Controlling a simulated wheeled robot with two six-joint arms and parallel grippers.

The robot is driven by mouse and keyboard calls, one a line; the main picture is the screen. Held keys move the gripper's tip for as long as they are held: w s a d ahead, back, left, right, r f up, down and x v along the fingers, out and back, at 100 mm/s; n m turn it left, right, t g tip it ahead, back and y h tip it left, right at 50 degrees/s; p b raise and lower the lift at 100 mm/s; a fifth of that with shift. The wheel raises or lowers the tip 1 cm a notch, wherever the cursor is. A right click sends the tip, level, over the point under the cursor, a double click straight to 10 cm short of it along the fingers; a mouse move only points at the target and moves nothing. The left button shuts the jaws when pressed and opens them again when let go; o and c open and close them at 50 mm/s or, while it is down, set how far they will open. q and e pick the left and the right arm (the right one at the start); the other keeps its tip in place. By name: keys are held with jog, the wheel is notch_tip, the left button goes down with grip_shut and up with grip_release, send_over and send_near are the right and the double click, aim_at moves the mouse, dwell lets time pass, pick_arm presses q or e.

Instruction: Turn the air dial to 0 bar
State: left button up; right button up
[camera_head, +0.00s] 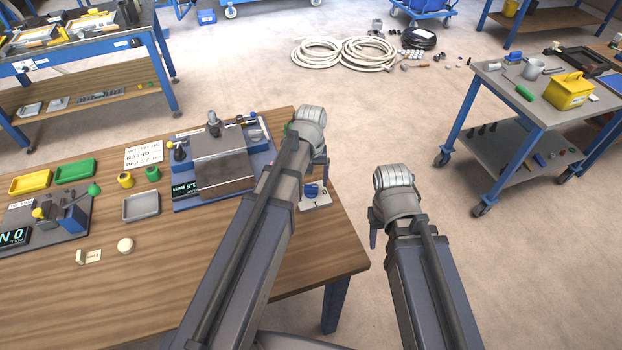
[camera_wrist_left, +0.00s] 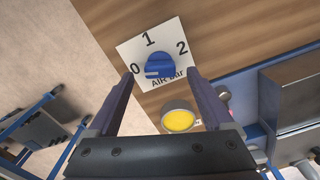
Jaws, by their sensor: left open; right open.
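The air dial is a blue round knob (camera_wrist_left: 159,64) on a white card (camera_wrist_left: 130,50) marked 0, 1, 2 and "AIR bar". Its white mark sits on the knob's left side, on the side of the 0. In the head view the dial (camera_head: 311,190) is at the table's right end, partly behind my left arm. My left gripper (camera_wrist_left: 161,74) is open, its fingers on either side of the knob in the wrist view; I cannot tell if they touch it. In the head view the left gripper (camera_head: 319,170) is over the dial. My right gripper (camera_head: 374,228) is open, right of the table.
A grey tray (camera_head: 141,206) and several small items lie further left. The floor right of the table is clear near my right gripper.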

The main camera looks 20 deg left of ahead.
aim_at(311, 187)
pick_arm(q)
notch_tip(311, 187, up, 6)
jog(key=p, duration=0.4)
jog(key=shift+f+p, duration=0.2)
jog(key=shift+p, duration=0.1)
jog(key=s+d+m+y, duration=0.1)
jog(key=s+d+m, duration=0.5)
jog(key=s+d, duration=0.4)
jog(key=s, duration=0.4)
jog(key=shift+s+d+m, duration=0.15)
jog(key=shift+m, duration=0.25)
